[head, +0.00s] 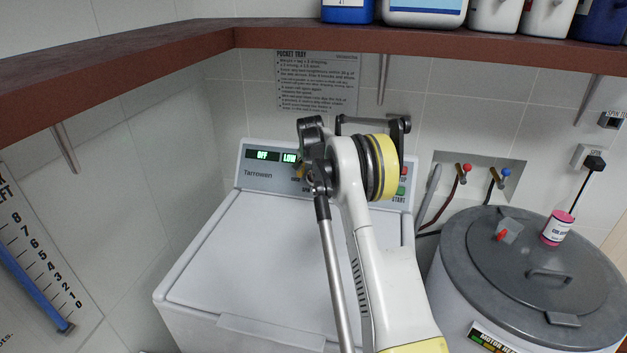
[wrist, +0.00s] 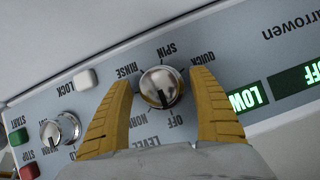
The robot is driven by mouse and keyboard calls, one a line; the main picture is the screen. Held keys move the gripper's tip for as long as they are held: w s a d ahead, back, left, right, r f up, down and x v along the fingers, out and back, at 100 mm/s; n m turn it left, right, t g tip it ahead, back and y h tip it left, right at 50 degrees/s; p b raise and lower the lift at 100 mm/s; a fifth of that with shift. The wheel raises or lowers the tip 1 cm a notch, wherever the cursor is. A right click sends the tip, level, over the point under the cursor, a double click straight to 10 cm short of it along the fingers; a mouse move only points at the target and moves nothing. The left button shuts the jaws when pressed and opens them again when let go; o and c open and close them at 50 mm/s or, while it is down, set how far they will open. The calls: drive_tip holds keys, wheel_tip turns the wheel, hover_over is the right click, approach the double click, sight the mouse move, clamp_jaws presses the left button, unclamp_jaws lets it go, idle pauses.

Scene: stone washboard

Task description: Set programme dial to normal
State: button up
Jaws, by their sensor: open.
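The programme dial (wrist: 160,87) is a round chrome knob on the washer's control panel, seen upside down in the wrist view. Labels around it read SPIN, QUICK, RINSE, OFF and a partly covered NORMAL. A dark mark on the knob's face points toward the OFF label. My gripper (wrist: 165,105) is open, with its yellow fingers on either side of the dial. Small gaps show between fingers and knob, so I see no contact. In the head view my gripper (head: 308,172) is at the panel, and my wrist hides most of the dial. The displays (head: 263,155) read OFF and LOW.
A second knob (wrist: 60,130), a white LOCK button (wrist: 85,80), green START (wrist: 18,137) and red STOP (wrist: 28,172) buttons share the panel. A brown shelf (head: 440,40) with bottles runs above the washer. A lidded grey-topped drum (head: 480,290) stands at right.

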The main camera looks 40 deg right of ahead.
drive_tip(key=c, duration=1.2)
drive_tip(key=m+t+y, duration=0.1)
drive_tip(key=m+t, duration=0.1)
drive_tip(key=m, duration=0.1)
drive_tip(key=shift+m, duration=0.4)
drive_tip(key=m+t+b, duration=0.1)
drive_tip(key=m+t, duration=0.1)
drive_tip(key=m, duration=0.1)
drive_tip(key=shift+m+y+b, duration=0.3)
drive_tip(key=shift+m+b, duration=0.1)
drive_tip(key=shift+w+r+t, duration=0.1)
drive_tip(key=shift+t, duration=0.2)
